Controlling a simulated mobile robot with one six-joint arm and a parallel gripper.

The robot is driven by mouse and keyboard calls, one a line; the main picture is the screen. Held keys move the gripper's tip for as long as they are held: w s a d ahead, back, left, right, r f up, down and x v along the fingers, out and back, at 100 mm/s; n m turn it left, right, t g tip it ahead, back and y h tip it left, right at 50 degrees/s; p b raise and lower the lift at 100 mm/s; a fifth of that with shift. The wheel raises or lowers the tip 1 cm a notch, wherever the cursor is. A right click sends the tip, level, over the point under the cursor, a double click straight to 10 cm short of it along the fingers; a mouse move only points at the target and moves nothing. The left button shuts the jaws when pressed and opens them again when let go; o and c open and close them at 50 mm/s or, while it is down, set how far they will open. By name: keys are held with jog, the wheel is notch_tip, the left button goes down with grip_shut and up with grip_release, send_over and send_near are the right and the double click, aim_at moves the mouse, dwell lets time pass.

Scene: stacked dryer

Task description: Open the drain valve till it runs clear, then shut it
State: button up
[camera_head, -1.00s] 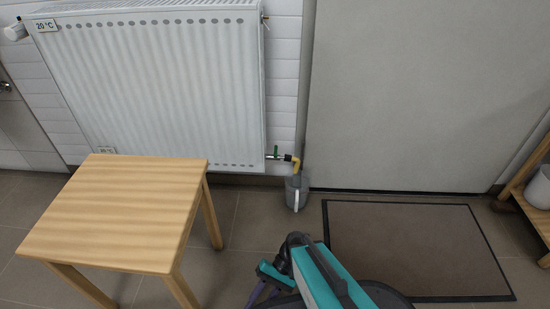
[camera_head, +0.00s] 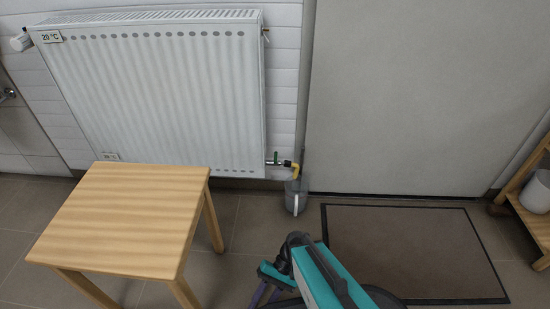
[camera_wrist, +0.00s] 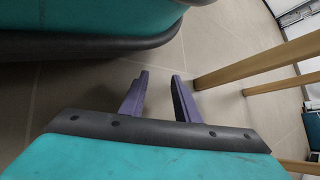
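The drain valve with a green lever (camera_head: 275,157) sits at the lower right corner of the white radiator (camera_head: 160,95). A yellow spout (camera_head: 296,169) bends down from its end. A grey, see-through jug (camera_head: 297,197) with a pale handle stands on the floor under the spout. I cannot tell whether water runs or what is in the jug. My gripper shows in the wrist view (camera_wrist: 160,82), its two purple fingers apart and nothing between them. It hangs over the floor, short of the jug and valve.
A wooden stool (camera_head: 130,212) stands left in front of the radiator; its legs show near my gripper in the wrist view (camera_wrist: 255,62). A dark-edged doormat (camera_head: 410,250) lies right, before a grey door (camera_head: 420,100). A wooden shelf with a white pot (camera_head: 537,192) is at far right.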

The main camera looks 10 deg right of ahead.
jog(key=s+d+r+n+h+p, duration=0.1)
jog(key=d+r+p, duration=0.3)
jog(key=r+p, duration=1.1)
jog(key=s+d+r+n+t+h+p, duration=0.1)
jog(key=d+r+h+p, duration=0.3)
jog(key=r+p, duration=1.2)
jog(key=s+d+r+h+p, duration=0.1)
jog(key=d+r+h+p, duration=0.2)
jog(key=r+p, duration=1.3)
jog(key=d+p, duration=0.3)
jog(key=p, duration=0.8)
jog(key=shift+d+r+n, duration=0.25)
jog(key=shift+n, duration=0.15)
jog(key=shift+s, duration=0.1)
